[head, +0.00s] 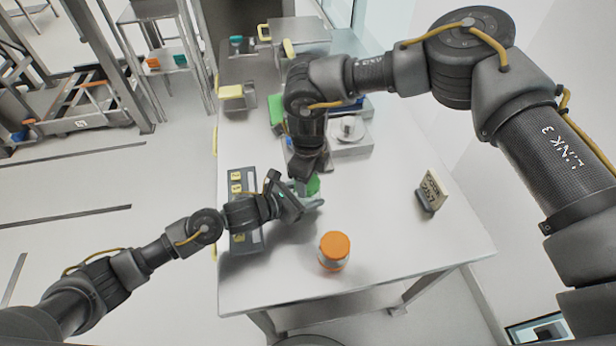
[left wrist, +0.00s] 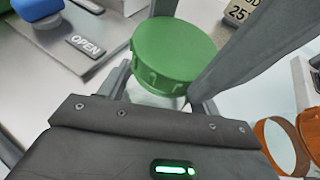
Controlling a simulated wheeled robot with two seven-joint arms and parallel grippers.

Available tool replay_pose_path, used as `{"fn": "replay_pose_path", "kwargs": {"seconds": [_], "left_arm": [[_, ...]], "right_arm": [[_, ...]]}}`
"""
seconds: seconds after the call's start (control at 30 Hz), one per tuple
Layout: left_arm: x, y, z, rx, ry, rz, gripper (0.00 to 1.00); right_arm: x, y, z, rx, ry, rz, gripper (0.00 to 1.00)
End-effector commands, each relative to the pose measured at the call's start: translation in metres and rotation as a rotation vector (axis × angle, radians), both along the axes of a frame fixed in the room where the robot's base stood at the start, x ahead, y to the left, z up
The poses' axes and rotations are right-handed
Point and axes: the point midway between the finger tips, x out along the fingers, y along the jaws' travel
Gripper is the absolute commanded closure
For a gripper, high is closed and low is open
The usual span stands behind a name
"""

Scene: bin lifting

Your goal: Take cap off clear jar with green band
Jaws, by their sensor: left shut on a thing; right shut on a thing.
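The clear jar (left wrist: 152,98) shows under a green screw cap (left wrist: 175,52) in the left wrist view; its band is hidden. In the head view the green cap (head: 313,186) is partly covered by my grippers. My left gripper (head: 304,200) reaches in from the left and is shut on the jar body, below the cap. My right gripper (head: 310,177) comes down from above and is shut on the cap. The cap sits on the jar, with no clear gap between them.
An orange-capped jar (head: 334,250) stands nearer on the table (head: 400,270). A small sign block (head: 432,190) stands at the right. A dark panel (head: 242,205) lies at the left, and a grey device (head: 348,135) stands behind. The front right of the table is free.

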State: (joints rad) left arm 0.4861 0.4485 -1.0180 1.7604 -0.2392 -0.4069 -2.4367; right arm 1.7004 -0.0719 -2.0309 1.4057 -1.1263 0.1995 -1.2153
Motion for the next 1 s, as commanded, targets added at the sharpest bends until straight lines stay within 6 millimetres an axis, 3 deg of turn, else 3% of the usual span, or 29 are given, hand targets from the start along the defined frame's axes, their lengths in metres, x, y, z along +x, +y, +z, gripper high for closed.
{"fn": "replay_pose_path", "kwargs": {"seconds": [1.0], "left_arm": [[0.0, 0.0, 0.001, -0.001, -0.001, 0.0, 1.0]], "right_arm": [[0.0, 0.0, 0.022, 0.0, 0.0, -0.002, 0.71]]}}
